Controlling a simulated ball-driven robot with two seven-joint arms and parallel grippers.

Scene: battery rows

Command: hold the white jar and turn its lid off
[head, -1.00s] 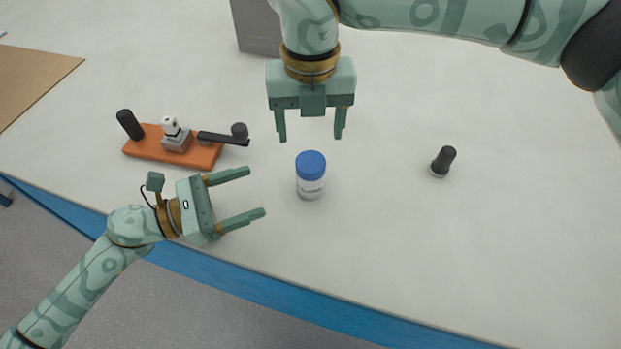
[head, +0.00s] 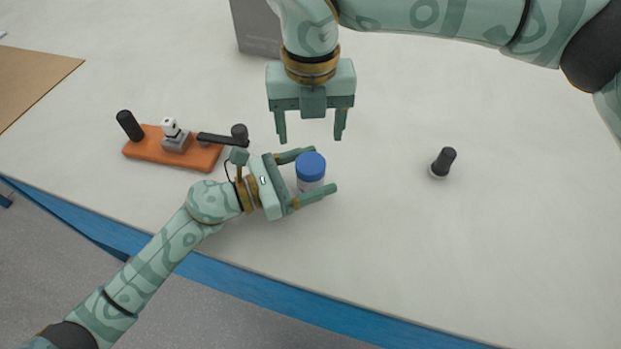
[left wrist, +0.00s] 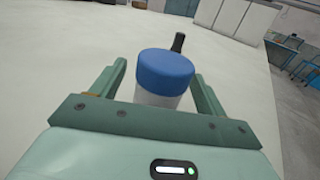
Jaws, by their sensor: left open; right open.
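The white jar (head: 309,185) stands upright on the table with its blue lid (head: 311,166) on. In the left wrist view the jar (left wrist: 157,98) and lid (left wrist: 165,70) sit between the two fingers. My left gripper (head: 313,172) is open, one finger on each side of the jar's body, below the lid. My right gripper (head: 310,138) is open and empty, pointing down above and behind the lid.
An orange board (head: 150,151) with a black post and a lever lies to the left. A small black-topped cylinder (head: 443,162) stands to the right. A grey box (head: 257,28) is at the back. The blue table edge (head: 270,289) runs along the front.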

